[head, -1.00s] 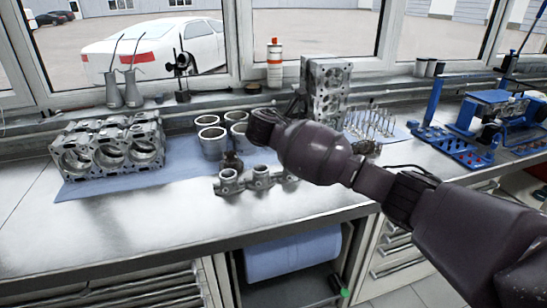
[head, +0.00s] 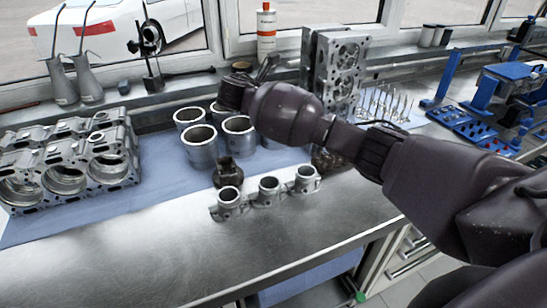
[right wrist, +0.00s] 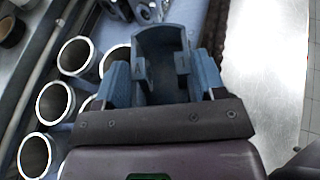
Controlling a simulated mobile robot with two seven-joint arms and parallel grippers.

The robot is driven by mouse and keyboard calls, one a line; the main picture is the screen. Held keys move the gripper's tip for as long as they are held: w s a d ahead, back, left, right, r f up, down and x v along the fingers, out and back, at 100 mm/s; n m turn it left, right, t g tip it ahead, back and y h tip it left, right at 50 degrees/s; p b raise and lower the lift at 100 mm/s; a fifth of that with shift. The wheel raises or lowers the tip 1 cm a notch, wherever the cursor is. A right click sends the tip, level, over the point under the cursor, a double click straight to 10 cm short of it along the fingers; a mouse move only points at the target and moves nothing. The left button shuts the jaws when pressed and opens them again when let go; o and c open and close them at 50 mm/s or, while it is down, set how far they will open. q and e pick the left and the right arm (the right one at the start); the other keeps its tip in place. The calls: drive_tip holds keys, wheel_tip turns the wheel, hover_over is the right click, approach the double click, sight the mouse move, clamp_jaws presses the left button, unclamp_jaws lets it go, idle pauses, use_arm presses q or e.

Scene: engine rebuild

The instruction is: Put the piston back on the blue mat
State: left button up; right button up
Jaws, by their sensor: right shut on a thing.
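My right gripper (right wrist: 160,85) is shut on the piston (right wrist: 160,48), a grey-blue part with a curved skirt and a cut-out. In the head view, the end of my right arm appears over the back of the blue mat (head: 165,170), overlapping the cylinder liners, and hides the fingers and piston. In the right wrist view, the liners lie to the left of the gripper. I cannot tell how high the piston is above the mat. My left gripper is not in view.
Several cylinder liners (head: 200,150) stand on the mat, with an engine block (head: 70,165) to their left. A dark brown part (head: 228,174) and a manifold (head: 268,190) sit in front. A cylinder head (head: 340,70) and valves (head: 385,105) are behind my arm. The front bench is clear.

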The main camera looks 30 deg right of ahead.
drive_tip(key=shift+f, duration=0.25)
wheel_tip(320, 180, down, 19)
drive_tip(key=shift+f+b, duration=0.1)
drive_tip(key=shift+b, duration=0.7)
drive_tip(key=o, duration=1.4)
drive_tip(key=shift+s, duration=0.1)
